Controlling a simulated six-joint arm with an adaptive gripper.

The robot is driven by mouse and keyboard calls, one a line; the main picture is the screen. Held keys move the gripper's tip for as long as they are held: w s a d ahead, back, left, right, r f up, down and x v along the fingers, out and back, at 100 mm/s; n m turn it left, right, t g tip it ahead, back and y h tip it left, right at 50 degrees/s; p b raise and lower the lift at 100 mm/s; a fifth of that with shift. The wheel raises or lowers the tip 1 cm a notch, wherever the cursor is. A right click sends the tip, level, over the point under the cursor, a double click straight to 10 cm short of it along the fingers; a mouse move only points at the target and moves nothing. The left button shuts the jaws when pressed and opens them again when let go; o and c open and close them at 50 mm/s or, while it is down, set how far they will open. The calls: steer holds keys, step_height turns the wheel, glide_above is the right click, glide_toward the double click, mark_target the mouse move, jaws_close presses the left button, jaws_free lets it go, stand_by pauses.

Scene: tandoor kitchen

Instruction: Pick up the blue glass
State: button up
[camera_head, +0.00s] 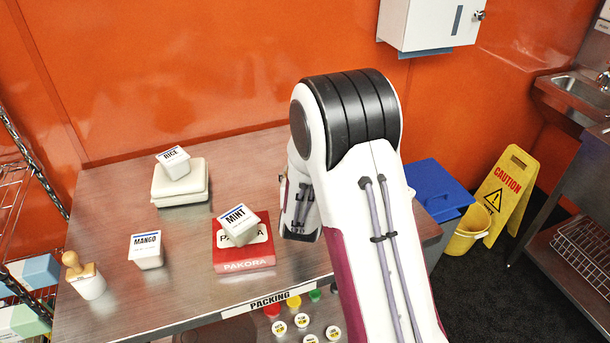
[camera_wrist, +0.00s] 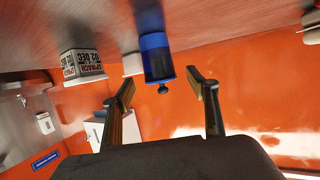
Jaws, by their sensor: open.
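A blue cylinder, which looks like the blue glass (camera_wrist: 156,42), shows in the wrist view with its blue rim towards me and a dark knob-like shape at its near end. It stands against the metal table, which lies along the top of that view. My gripper (camera_wrist: 160,80) is open and empty; its two fingers spread to either side of the glass's near end, apart from it. In the head view my arm hides the gripper and the blue glass.
A labelled white tub (camera_wrist: 83,66) and a smaller white container (camera_wrist: 132,64) stand beside the glass. On the table (camera_head: 110,200) are a mango tub (camera_head: 146,250), a mint tub (camera_head: 238,226) on a red pakora box (camera_head: 243,256), and a rice tub (camera_head: 173,162) on a white box (camera_head: 180,183).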

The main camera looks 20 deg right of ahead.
steer(key=shift+w, duration=0.1)
steer(key=shift+x, duration=2.5)
steer(key=shift+d+f, duration=0.1)
steer(key=shift+f, duration=0.1)
steer(key=c, duration=1.3)
